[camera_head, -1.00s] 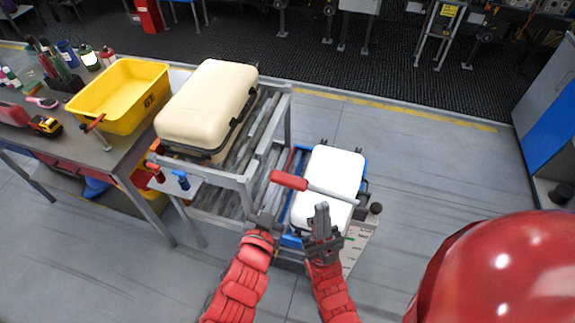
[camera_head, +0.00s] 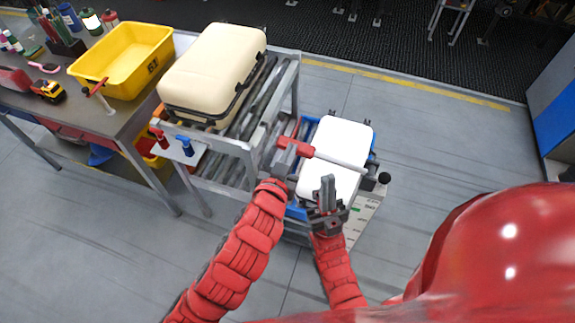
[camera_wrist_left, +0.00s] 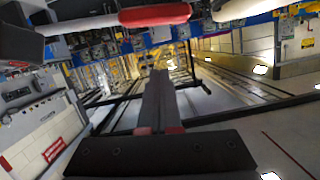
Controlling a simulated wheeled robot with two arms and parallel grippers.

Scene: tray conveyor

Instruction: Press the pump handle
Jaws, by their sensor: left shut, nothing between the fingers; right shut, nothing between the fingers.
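The pump handle is a bar with a red grip (camera_head: 298,147) and a pale rod (camera_head: 340,160), lying across the white case. My left gripper (camera_head: 287,157) is shut and empty at the grip and overlaps part of it; contact cannot be told. In the left wrist view, the red grip (camera_wrist_left: 155,14) crosses the top, beyond the tips of my shut fingers (camera_wrist_left: 158,78). My right gripper (camera_head: 327,186) is shut and empty, pointing up in front of the white case (camera_head: 343,134).
A roller rack (camera_head: 262,112) carries a cream case (camera_head: 213,68) left of the handle. A workbench (camera_head: 122,125) with a yellow bin (camera_head: 122,62), a toy truck (camera_head: 48,90) and bottles stands at far left. Open floor (camera_head: 440,135) lies to the right.

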